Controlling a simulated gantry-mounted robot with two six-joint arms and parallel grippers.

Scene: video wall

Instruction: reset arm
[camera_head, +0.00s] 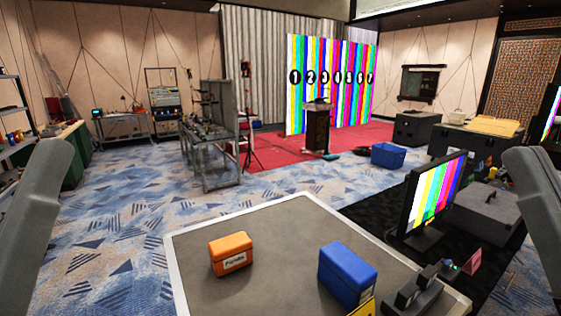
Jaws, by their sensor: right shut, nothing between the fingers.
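My left arm (35,220) shows as a grey link at the left edge; its gripper is out of view. My right arm (540,205) shows as a grey link at the right edge.
On the table are an orange labelled box (229,254), the blue box (346,272) and a yellow card (364,309). A monitor with colour bars (432,200) stands behind its right side. The table's middle is clear. A numbered colour-bar video wall (330,95) stands far back.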

